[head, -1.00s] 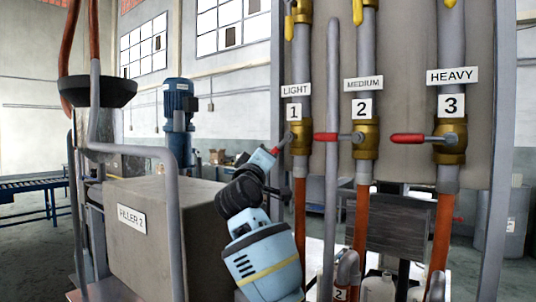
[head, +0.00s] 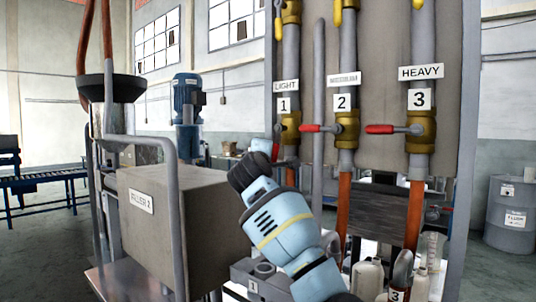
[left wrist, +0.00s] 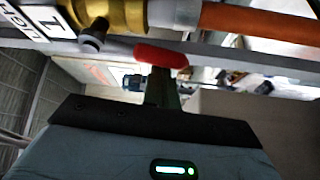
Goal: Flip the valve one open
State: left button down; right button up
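Valve one (head: 290,128) is a brass valve on the left pipe, under the LIGHT label and the number 1. Its red handle (head: 275,152) points down, nearly along the pipe. The handle also shows in the left wrist view (left wrist: 161,56), beside the brass body (left wrist: 115,15). My left gripper (left wrist: 162,85) is at the handle. Its fingers look together as one narrow block, with their tip at or against the red handle, which lies across it. In the head view my own wrist mostly hides the fingers. My right gripper is not in view.
Valve two (head: 346,128) and valve three (head: 421,130) have red handles pointing left. A grey upright pipe (head: 318,100) stands between pipes one and two. The FILLER 2 box (head: 185,220) is at the left. A grey drum (head: 508,215) is at the far right.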

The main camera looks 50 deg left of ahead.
pick_arm(q)
jog(key=shift+w+d+f+n, duration=0.2)
jog(key=shift+d+f+n, duration=0.05)
jog(key=shift+d+n, duration=0.25)
jog(key=shift+d, duration=0.2)
jog(key=shift+a, duration=0.1)
dwell(0.4)
